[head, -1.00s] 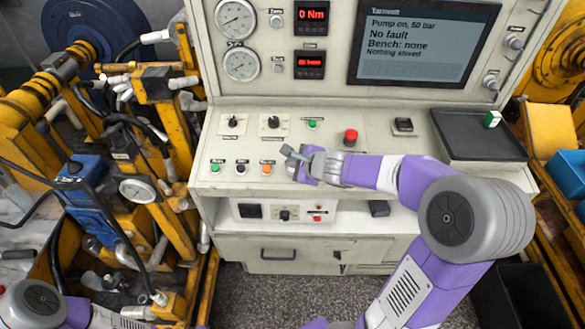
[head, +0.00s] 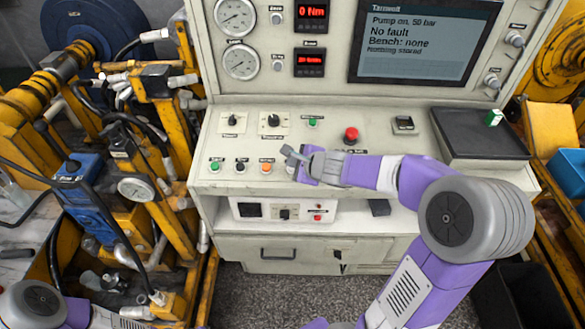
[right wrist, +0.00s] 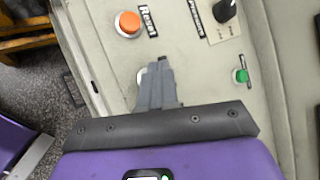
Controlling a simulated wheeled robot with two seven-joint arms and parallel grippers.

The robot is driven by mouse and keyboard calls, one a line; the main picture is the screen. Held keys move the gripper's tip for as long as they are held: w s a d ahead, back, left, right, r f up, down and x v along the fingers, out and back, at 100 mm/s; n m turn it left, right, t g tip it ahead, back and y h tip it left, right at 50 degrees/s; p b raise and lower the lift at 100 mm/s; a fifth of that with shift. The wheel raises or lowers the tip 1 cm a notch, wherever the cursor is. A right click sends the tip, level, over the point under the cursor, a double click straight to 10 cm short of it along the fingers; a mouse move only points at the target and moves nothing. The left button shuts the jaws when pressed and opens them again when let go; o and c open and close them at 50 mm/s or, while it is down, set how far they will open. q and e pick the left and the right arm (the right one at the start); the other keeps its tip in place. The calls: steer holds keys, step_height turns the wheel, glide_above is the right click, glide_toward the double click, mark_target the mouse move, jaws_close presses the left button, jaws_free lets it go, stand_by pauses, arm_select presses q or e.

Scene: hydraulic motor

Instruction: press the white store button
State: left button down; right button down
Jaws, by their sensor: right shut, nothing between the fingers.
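The white store button (right wrist: 140,76) shows only as a pale edge in the right wrist view, beside the fingers, which cover the rest of it. In the head view my right gripper hides that spot. My right gripper (head: 288,151) is shut and empty, low over the sloped panel (head: 225,185) just right of the orange button (head: 266,168). Its fingertips also show in the right wrist view (right wrist: 163,64). I cannot tell whether they touch the panel. The screen (head: 424,42) reads pump on, 50 bar, no fault, bench none, and nothing stored.
Green (head: 215,167) and black (head: 240,167) controls sit left of the orange button. Two black knobs, a green button (head: 312,122) and a red mushroom button (head: 351,134) lie farther up the panel. A black tray (head: 460,150) is at the right.

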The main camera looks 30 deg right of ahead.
steer(key=shift+f+b, duration=0.4)
stand_by(0.6)
steer(key=shift+r, duration=0.1)
steer(key=shift+s+r+p, duration=0.1)
steer(key=shift+r+p, duration=0.65)
steer(key=r+p, duration=0.4)
steer(key=r, duration=0.1)
steer(key=shift+s+a, duration=0.2)
steer(key=shift+s, duration=0.1)
steer(key=shift+f, duration=0.1)
stand_by(0.7)
